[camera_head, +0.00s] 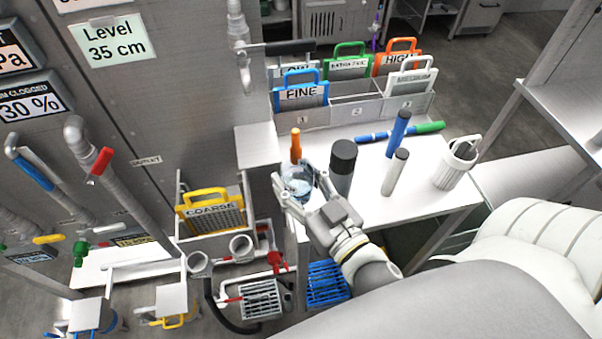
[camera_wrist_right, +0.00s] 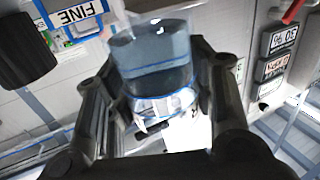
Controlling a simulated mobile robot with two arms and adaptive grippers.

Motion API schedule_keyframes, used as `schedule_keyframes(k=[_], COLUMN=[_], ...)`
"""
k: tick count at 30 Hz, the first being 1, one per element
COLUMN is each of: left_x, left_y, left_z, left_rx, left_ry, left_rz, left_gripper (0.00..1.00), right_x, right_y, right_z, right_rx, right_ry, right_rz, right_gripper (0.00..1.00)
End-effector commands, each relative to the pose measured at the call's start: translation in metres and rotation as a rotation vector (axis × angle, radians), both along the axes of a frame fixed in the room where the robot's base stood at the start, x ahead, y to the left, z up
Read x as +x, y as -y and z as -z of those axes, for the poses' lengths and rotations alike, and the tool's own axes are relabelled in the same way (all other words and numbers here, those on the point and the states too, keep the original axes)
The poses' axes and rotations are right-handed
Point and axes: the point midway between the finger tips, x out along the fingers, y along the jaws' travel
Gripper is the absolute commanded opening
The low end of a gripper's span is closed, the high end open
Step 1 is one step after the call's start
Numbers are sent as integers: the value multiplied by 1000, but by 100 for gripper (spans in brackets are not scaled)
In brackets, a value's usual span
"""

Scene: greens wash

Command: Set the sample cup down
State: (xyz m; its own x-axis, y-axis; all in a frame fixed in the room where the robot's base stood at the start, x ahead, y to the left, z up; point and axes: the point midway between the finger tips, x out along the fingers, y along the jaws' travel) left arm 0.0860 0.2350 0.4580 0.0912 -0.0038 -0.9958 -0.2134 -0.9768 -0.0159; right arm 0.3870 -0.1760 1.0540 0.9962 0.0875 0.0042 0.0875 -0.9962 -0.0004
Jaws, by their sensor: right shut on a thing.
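The sample cup (camera_head: 297,184) is clear and holds bluish liquid. My right gripper (camera_head: 294,190) is shut around it at the left edge of the white table (camera_head: 366,215). In the right wrist view the cup (camera_wrist_right: 152,65) sits between the two dark fingers of the gripper (camera_wrist_right: 160,105), with its liquid surface visible. I cannot tell whether the cup's base touches the table. My left gripper does not show.
A dark-capped cylinder (camera_head: 342,165) stands just right of the cup, and an orange-topped item (camera_head: 296,145) behind it. More cylinders (camera_head: 396,172) and a white container (camera_head: 457,163) stand to the right. A rack of labelled screens (camera_head: 353,113) is at the back. The table's front middle is clear.

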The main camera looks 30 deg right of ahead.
Motion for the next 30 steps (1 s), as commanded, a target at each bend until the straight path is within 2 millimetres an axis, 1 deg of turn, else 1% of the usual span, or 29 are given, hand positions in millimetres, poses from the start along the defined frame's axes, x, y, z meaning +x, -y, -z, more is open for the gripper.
schedule_keyframes(k=[16,30], left_x=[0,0], left_y=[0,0], left_z=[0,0], left_rx=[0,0], left_ry=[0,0], left_rz=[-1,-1], left_gripper=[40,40], right_x=[18,38], right_y=[-39,-80], right_z=[-12,-24], right_rx=[-8,-6], right_ry=[0,4], right_rz=[-255,-514], right_gripper=[19,19])
